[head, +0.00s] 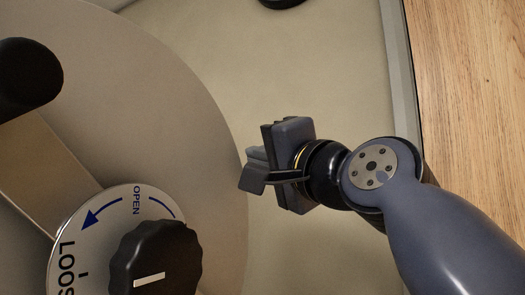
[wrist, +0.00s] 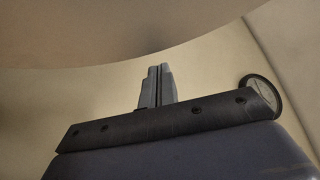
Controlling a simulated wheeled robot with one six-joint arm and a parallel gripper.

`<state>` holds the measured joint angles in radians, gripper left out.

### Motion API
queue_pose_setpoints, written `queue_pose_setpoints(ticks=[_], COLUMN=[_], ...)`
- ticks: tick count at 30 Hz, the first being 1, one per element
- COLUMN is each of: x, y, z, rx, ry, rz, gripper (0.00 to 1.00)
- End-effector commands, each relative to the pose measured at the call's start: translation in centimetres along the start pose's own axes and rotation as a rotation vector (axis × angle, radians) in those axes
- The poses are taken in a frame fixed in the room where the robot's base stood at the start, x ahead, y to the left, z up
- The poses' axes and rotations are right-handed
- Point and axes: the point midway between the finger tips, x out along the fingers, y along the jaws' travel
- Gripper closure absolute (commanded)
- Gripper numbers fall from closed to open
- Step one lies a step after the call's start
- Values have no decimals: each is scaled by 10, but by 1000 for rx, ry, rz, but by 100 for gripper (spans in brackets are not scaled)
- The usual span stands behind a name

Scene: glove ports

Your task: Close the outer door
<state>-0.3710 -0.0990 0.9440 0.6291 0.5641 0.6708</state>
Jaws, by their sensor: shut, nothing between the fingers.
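The outer door (head: 165,95) is a large round beige disc filling the left of the head view, seen close up. A metal bar with a black grip (head: 25,78) and a black knob (head: 155,258) on a dial marked "OPEN" with a blue arrow are on it. My gripper (head: 252,172) is shut and empty, just right of the disc's curved edge. Whether it touches the door cannot be told. In the wrist view the shut fingers (wrist: 156,82) point toward a curved beige edge, probably the door (wrist: 130,30), across the top.
A beige panel (head: 320,60) lies behind my gripper, with a grey edge strip (head: 400,90) on its right. Wood surface (head: 470,90) is beyond it. A dark round thing shows at the top (head: 282,3). A dark-rimmed round fitting (wrist: 274,97) is at right in the wrist view.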

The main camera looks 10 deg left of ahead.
Motion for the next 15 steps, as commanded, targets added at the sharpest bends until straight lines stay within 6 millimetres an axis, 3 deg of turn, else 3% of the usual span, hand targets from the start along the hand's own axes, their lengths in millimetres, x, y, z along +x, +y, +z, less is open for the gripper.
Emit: queue_pose_setpoints(ticks=[6, 15], x=[-6, -7], y=[-1, 0], z=[15, 18], rx=[0, 0], ry=[-1, 1], rz=[0, 0], gripper=[100, 100])
